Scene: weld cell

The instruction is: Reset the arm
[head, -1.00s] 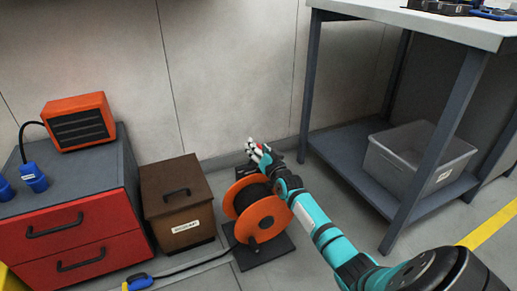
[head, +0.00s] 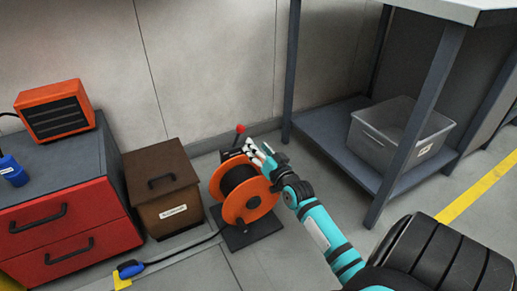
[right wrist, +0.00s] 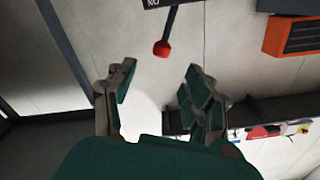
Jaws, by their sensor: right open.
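A dark lever with a red knob (head: 240,128) stands on a low dark box by the wall, behind the orange cable reel. In the right wrist view the red knob (right wrist: 162,48) and its dark rod show beyond the fingertips, apart from them. My right gripper (head: 258,150) is open just right of the knob in the head view, above the reel's far side. In the right wrist view its two fingers (right wrist: 157,85) are spread with nothing between them. The box under the lever is partly hidden by the gripper and reel. My left gripper is not in view.
The orange cable reel (head: 232,205) stands close under my right arm. A brown box (head: 163,205) and a red drawer cabinet (head: 62,228) with an orange heater (head: 55,111) are left. A workbench (head: 438,85) with a grey bin (head: 377,152) on its shelf is right.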

